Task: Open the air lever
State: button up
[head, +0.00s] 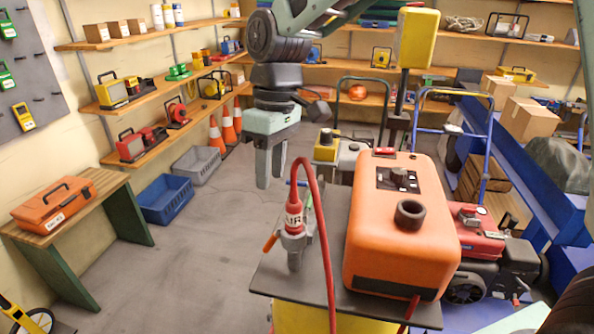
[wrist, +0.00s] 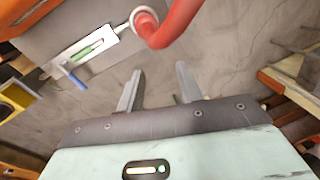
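A red hose (head: 326,235) arches down to a red fitting marked AIR (head: 294,217), which sits on a grey valve body (head: 295,247) at the near left of a dark stand. A short orange lever (head: 270,243) sticks out left from this valve, tilted. My gripper (head: 270,184) is open and empty, fingers pointing down, in the air up and left of the valve. In the wrist view my gripper (wrist: 160,70) has its fingers apart with bare floor between them. The red hose (wrist: 172,22) and a blue handle (wrist: 74,80) lie beyond the fingertips; the orange lever is not clear there.
An orange machine (head: 400,235) stands on the dark stand top (head: 270,283), right of the hose. A wooden bench with an orange toolbox (head: 55,205) is at left. Floor left of the stand is clear.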

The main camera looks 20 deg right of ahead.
jog(key=w+d+r+n+p, duration=0.1)
jog(key=w+d, duration=0.1)
jog(key=w, duration=0.5)
jog(key=w+d+r+p, duration=0.1)
jog(key=w+d, duration=0.2)
jog(key=w, duration=0.4)
jog(key=n+p, duration=0.1)
send_near(302, 184)
jog(key=shift+g+h, duration=0.3)
jog(key=f+p, duration=0.1)
jog(key=f, duration=0.1)
jog(key=a+f+p, duration=0.1)
jog(key=f, duration=0.2)
jog(key=a+f+p, duration=0.1)
jog(key=f+p, duration=0.1)
jog(key=shift+w+a+f, duration=0.25)
jog(key=shift+w+f, duration=0.1)
grip_shut()
